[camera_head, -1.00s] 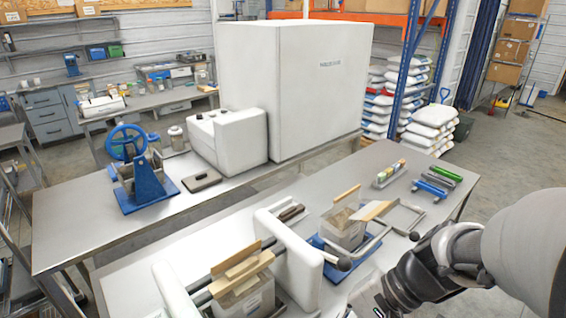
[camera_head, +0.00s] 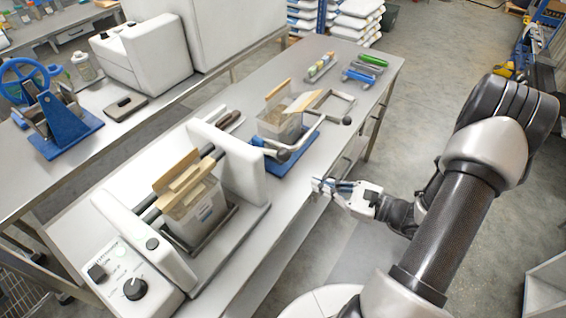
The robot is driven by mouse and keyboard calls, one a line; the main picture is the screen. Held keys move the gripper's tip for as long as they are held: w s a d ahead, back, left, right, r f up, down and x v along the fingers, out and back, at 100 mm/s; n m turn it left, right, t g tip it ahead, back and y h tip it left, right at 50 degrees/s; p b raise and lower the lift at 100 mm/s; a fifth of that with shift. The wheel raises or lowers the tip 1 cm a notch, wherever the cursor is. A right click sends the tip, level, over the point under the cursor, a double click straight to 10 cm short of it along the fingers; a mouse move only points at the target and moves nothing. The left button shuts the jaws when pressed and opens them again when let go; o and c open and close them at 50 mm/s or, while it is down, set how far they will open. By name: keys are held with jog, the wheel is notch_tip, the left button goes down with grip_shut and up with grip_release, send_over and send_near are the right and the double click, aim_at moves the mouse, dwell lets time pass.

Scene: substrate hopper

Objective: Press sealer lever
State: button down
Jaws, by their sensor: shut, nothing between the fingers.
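The white sealer (camera_head: 255,170) stands on the near bench, with two upright housings and dark bars between them. A clear bag with tan strips (camera_head: 195,200) sits between the housings. A bent metal lever (camera_head: 310,135) with a dark ball knob (camera_head: 283,155) sticks out near the right housing; how it joins the sealer is unclear. My gripper (camera_head: 318,186) is shut and empty. In the picture it lies right of and below the ball knob, by the bench's front edge, apart from the lever.
A control box with dark knobs (camera_head: 130,285) is at the sealer's left end. A clear container (camera_head: 280,122) stands on a blue base behind the lever. Blue and green tools (camera_head: 365,68) lie at the far end. Open floor (camera_head: 430,70) is to the right.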

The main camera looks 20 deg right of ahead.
dwell(0.3)
jog(key=w+a+r+b, duration=0.2)
jog(key=w+a, duration=0.5)
jog(key=w, duration=0.1)
jog(key=shift+w+a+r, duration=0.2)
jog(key=shift+w+r, duration=0.1)
jog(key=shift+w, duration=0.1)
jog(key=shift+d+r, duration=0.1)
